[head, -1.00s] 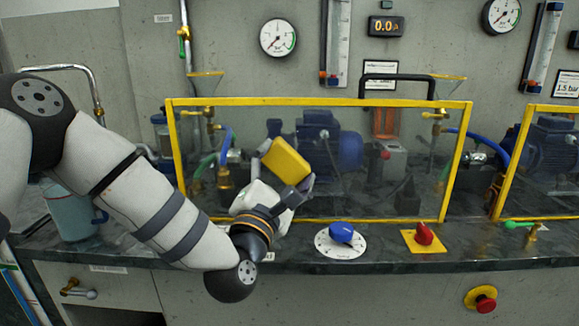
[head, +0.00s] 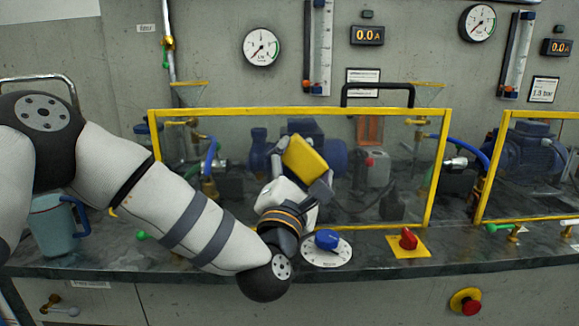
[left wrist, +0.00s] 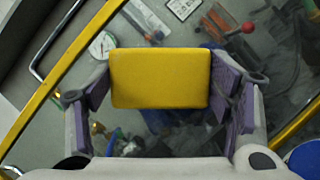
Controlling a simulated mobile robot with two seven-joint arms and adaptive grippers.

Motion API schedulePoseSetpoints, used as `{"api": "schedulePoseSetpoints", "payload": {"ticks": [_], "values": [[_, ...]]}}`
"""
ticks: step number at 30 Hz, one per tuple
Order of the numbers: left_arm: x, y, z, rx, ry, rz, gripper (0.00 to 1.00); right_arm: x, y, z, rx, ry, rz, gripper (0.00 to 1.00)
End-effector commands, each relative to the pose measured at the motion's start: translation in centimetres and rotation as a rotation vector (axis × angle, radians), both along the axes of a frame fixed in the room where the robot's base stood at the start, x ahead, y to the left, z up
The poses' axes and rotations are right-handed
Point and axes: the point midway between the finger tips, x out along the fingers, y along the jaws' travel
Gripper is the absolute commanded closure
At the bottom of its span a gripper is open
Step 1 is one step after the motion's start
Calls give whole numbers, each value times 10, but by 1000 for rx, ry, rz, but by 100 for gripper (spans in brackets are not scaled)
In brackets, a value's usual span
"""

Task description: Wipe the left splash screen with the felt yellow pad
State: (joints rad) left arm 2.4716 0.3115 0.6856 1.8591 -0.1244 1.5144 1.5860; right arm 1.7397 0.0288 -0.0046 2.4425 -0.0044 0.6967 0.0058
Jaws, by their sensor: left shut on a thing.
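The left splash screen (head: 392,205) is a clear panel in a yellow frame, standing upright on the bench in the head view. My left gripper (head: 305,170) is in front of its left-centre part. It is shut on the yellow pad (head: 306,158), a flat rectangular block. In the left wrist view the pad (left wrist: 160,78) sits between the two purple-lined fingers, with the screen behind it. I cannot tell whether the pad touches the panel. My right gripper is not in view.
A blue knob (head: 327,240) on a white dial and a red knob (head: 408,239) on a yellow plate stand before the screen. A second yellow-framed screen (head: 483,190) is at the right. A light-blue jug (head: 52,226) stands at the left. A red emergency button (head: 467,303) is on the front.

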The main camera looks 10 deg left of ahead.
Motion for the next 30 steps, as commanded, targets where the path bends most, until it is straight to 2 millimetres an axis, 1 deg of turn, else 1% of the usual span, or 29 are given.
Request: {"api": "schedulePoseSetpoints", "payload": {"ticks": [1, 3, 8, 15, 18, 23, 30], "values": [[2, -6, -2, -1, 1, -2, 48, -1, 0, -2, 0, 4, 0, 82], [3, -12, -2, 0, 2, 1, 48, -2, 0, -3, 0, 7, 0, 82], [6, -12, 0, -1, 1, 2, 48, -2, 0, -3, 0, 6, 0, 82], [-2, 13, 3, -1, -2, 6, 48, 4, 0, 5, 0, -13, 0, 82], [-5, 21, 2, 0, -2, 5, 48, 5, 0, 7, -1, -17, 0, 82], [-7, 27, 1, 0, -1, 5, 48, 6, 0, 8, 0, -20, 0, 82], [-16, 51, 3, -1, -2, 4, 48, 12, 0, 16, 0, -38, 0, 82]]}}
